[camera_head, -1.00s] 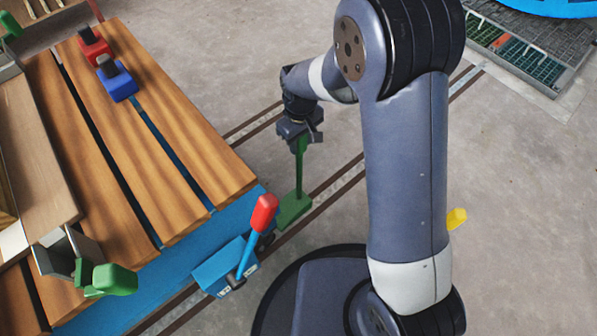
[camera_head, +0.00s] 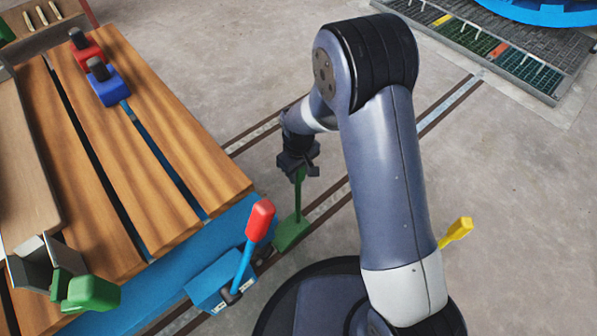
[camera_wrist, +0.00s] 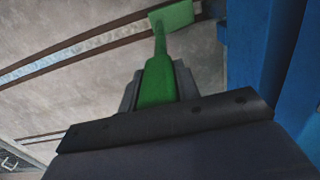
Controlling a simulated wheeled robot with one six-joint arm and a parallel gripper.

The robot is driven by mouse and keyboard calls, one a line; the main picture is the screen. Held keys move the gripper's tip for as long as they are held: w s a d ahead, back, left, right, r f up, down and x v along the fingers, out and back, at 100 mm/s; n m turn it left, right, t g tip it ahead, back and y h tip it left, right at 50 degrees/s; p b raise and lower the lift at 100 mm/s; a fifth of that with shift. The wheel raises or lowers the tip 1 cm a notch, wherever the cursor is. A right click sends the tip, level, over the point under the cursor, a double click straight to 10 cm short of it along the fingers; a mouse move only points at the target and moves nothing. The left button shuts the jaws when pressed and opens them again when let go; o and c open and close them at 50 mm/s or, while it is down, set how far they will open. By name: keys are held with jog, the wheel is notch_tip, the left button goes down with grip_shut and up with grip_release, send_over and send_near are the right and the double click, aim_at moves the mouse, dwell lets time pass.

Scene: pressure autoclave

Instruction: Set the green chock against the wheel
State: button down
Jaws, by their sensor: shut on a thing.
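The green chock has a flat foot (camera_head: 291,233) and a thin upright handle. My gripper (camera_head: 299,172) is shut on the top of the handle, and the foot hangs below it beside the cart's blue side, close to the floor rail. I cannot tell whether the foot touches the floor or rail. The wrist view also shows the chock (camera_wrist: 158,82) between my jaws, its foot at the top near a blue upright surface. No wheel shows clearly; a dark shape beside the foot in the head view may be part of one, mostly hidden by the cart and lever.
The wooden-slatted cart (camera_head: 150,150) stands left, carrying a red block (camera_head: 86,46) and a blue block (camera_head: 106,84). A blue lever with a red grip (camera_head: 260,221) rises from its near corner. A yellow object (camera_head: 455,231) shows right of my arm. Floor grating (camera_head: 500,50) lies at upper right.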

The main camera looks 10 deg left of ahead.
jog(key=c, duration=1.5)
grip_release()
jog(key=shift+f, duration=0.15)
jog(key=o, duration=0.5)
jog(key=shift+c, duration=0.2)
notch_tip(320, 180, up, 12)
jog(key=p, duration=0.4)
jog(key=shift+r, duration=0.25)
